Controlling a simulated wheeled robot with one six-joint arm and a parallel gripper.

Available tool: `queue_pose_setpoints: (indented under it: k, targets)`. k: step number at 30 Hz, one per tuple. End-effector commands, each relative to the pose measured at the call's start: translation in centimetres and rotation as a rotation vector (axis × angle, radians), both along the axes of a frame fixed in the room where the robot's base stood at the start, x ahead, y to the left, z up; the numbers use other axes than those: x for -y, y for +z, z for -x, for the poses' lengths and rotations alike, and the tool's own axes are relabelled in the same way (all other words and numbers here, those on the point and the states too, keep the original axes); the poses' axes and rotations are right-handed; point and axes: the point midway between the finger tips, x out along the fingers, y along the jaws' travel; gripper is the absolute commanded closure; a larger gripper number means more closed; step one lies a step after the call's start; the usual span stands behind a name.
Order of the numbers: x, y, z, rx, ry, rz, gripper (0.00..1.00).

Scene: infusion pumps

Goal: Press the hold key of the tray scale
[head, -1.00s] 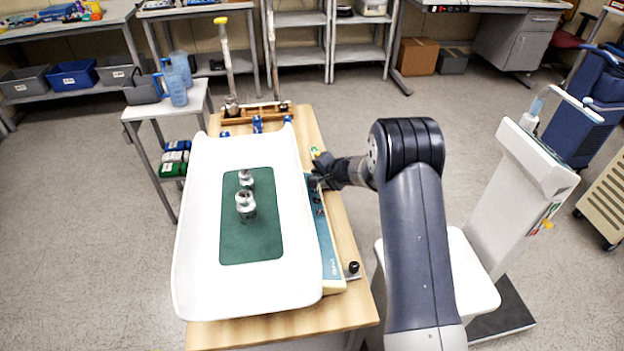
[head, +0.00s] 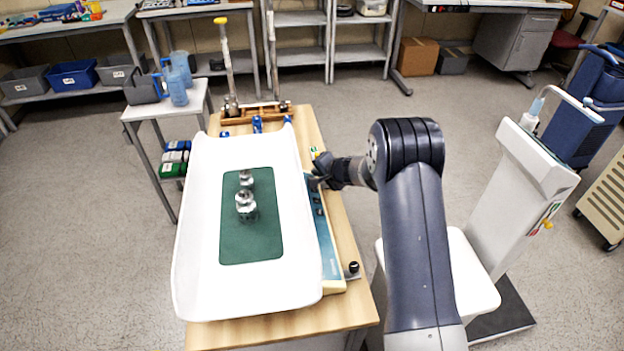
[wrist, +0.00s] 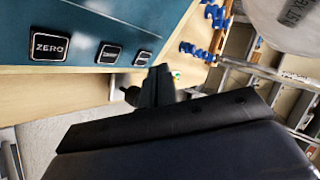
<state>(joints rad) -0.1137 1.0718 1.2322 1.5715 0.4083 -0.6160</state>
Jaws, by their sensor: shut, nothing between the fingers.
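The tray scale has a white tray (head: 200,265) and a teal front panel (head: 329,248) along its right side. In the wrist view the panel (wrist: 60,15) carries a row of dark keys. The nearest reads ZERO (wrist: 48,46). A middle key (wrist: 109,53) and a far key (wrist: 143,58) have labels too slanted and small to read, so I cannot tell which is hold. My gripper (head: 319,181) is shut and empty near the panel's far end. In the wrist view its fingertips (wrist: 160,74) appear beside the far key; I cannot tell whether they touch it.
Two metal weights (head: 246,205) stand on the green mat (head: 250,250) in the tray. The scale sits on a wooden table (head: 345,312). A black knob (head: 353,267) sticks out at the near right corner. A white stand (head: 535,165) is to the right of my arm.

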Motion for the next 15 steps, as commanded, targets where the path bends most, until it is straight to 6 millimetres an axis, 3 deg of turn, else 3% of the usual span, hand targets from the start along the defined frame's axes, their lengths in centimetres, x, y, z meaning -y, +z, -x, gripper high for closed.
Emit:
queue_pose_setpoints:
  k: [15]
  targets:
    - [-0.22, -0.74, 0.04, 0.001, 0.0, -0.001, 1.0]
